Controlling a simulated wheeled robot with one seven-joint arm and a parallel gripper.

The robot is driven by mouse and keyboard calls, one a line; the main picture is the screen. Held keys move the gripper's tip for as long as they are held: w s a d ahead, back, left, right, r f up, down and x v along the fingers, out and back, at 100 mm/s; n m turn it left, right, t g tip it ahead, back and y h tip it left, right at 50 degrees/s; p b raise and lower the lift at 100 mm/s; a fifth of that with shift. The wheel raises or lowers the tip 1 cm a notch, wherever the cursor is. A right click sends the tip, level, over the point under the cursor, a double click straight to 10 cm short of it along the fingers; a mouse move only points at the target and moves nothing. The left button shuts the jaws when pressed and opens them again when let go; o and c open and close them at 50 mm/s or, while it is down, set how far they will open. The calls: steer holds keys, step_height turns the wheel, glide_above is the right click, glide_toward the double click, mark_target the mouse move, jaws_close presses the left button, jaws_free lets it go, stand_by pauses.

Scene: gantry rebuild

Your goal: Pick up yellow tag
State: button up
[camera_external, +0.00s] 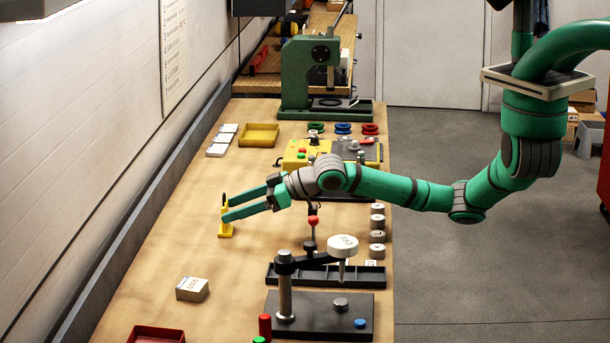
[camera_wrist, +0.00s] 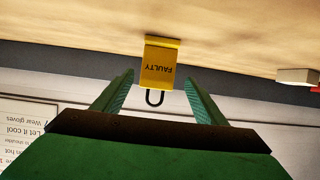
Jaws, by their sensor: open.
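The yellow tag (camera_external: 225,229) stands on the wooden workbench in the external view, left of the bench's middle. In the wrist view the yellow tag (camera_wrist: 159,66) shows the word FAULTY, upside down, with a dark loop at its lower end. My gripper (camera_external: 223,207) reaches in from the right with its two green fingers open. In the wrist view my gripper (camera_wrist: 160,80) has one finger on each side of the tag, with gaps between. Whether the fingertips reach past the tag's face is hard to tell.
A yellow tray (camera_external: 259,135) and white cards (camera_external: 222,139) lie farther back. A white labelled block (camera_external: 192,289) and a red tray (camera_external: 156,335) are nearer. A black fixture with a lever (camera_external: 318,310) stands below my arm. The wall runs along the left.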

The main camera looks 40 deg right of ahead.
mark_target(212, 233)
steer(key=x, duration=0.2)
steer(key=shift+w+a, duration=0.15)
steer(key=shift+w, duration=0.05)
steer(key=shift+d+f+x, duration=0.1)
steer(key=shift+f+x, duration=0.05)
steer(key=shift+x, duration=0.75)
steer(key=shift+d+f+x, duration=0.1)
steer(key=shift+f+x, duration=0.05)
steer(key=shift+x, duration=0.7)
steer(key=shift+d+f+x, duration=0.1)
steer(key=shift+f+x, duration=0.05)
steer(key=shift+x, duration=0.75)
steer(key=shift+c, duration=0.3)
steer(key=c, duration=1.1)
